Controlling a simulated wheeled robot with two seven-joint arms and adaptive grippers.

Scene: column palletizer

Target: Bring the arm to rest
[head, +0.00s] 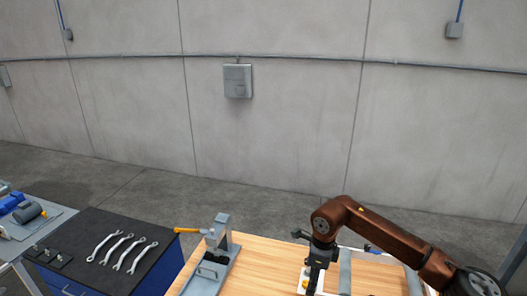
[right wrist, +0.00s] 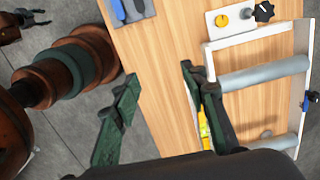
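My right arm, copper brown, reaches in from the right in the head view. Its right gripper (head: 315,280) points down over the wooden bench (head: 258,262), partly cut off by the picture edge. In the right wrist view the two green fingers of this right gripper (right wrist: 160,75) stand wide apart with nothing between them. One finger is beside a white frame with grey rollers (right wrist: 262,75). My left arm is out of the head view. Brown arm parts and a small dark gripper (right wrist: 32,17) show at the upper left in the right wrist view; its finger opening is unclear.
A grey fixture (head: 212,270) stands on the bench's left side, near an orange handle (head: 188,230). A white plate with a yellow button and black knob (right wrist: 238,19) lies beyond the frame. Several wrenches (head: 122,251) lie on a black-topped cabinet (head: 85,232) at left.

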